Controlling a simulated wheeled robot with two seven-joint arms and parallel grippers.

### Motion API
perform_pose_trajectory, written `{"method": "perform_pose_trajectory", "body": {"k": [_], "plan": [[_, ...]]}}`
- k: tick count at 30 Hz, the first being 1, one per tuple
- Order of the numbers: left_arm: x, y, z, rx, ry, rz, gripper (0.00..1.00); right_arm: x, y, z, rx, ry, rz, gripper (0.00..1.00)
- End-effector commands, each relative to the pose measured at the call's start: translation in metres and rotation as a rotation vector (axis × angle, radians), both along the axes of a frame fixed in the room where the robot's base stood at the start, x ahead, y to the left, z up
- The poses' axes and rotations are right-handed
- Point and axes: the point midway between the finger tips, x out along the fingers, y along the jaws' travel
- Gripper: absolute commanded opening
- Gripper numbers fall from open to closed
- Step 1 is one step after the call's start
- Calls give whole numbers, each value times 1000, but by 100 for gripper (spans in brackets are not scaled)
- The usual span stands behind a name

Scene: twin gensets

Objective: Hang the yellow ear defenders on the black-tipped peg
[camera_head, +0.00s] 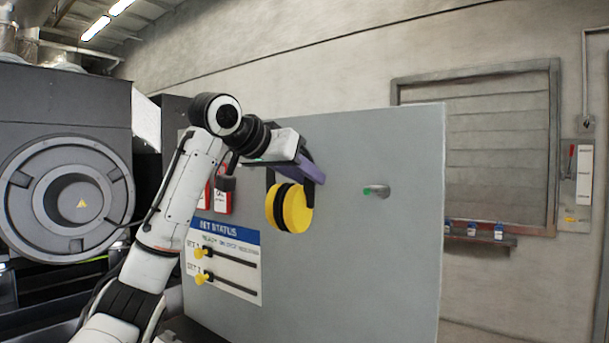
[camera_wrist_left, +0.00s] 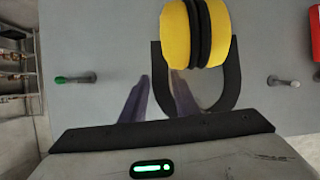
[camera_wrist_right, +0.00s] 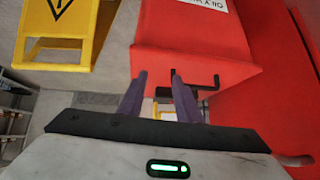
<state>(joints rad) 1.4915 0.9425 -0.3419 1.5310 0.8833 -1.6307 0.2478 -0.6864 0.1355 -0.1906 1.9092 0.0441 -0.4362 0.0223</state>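The yellow ear defenders (camera_head: 290,208) are in front of the grey panel, cups low and black band up, in the head view. In the left wrist view the ear defenders (camera_wrist_left: 198,35) show cups at the top and the band curving below. My left gripper (camera_head: 308,168) is at the band; its fingers (camera_wrist_left: 160,78) stand apart, with one side of the band seen between them. Whether they touch it, and what bears the ear defenders, I cannot tell. A dark-ended peg (camera_wrist_left: 285,80) is at the right of the left wrist view. My right gripper (camera_wrist_right: 159,75) is open and empty.
A green-tipped peg (camera_head: 376,191) stands out from the grey panel (camera_head: 390,270). Red tags (camera_head: 222,198) and a status board (camera_head: 225,265) are at its left. The right wrist view shows a red box (camera_wrist_right: 190,35) and a yellow sign (camera_wrist_right: 60,25) close by.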

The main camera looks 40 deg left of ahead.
Motion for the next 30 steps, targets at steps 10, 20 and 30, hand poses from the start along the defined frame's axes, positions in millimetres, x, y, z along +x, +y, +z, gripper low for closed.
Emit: {"method": "perform_pose_trajectory", "body": {"k": [10,20,30], "plan": [[-28,-3,13,0,-6,1,28,0,0,-5,0,0,0,31],[-82,-9,38,1,-4,0,28,0,0,-10,0,1,0,31],[-94,-10,42,0,0,0,28,0,0,-10,0,1,0,31]]}}
